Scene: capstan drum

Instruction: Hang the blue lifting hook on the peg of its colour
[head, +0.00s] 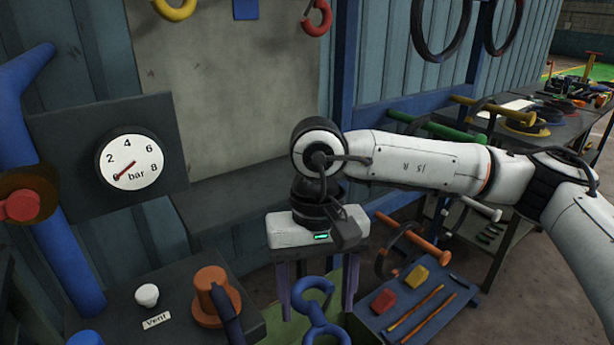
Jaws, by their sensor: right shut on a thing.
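The blue lifting hook (318,312) is at the bottom centre of the head view, with a ring at its top and its lower part cut off by the frame edge. My right gripper (317,311) points down with one finger on each side of the hook and is shut on it. I cannot see the exact contact. Green (445,131), yellow (490,110), orange (425,240) and white (481,209) pegs stick out at the right. I cannot make out a clearly blue peg. My left gripper is not in view.
A gauge (132,162) and an orange knob (211,298) are at the left. A blue tray (440,325) holds blocks and rods at the lower right. Yellow (177,10) and red (318,17) hooks hang at the top. A cluttered bench (572,128) stands at the far right.

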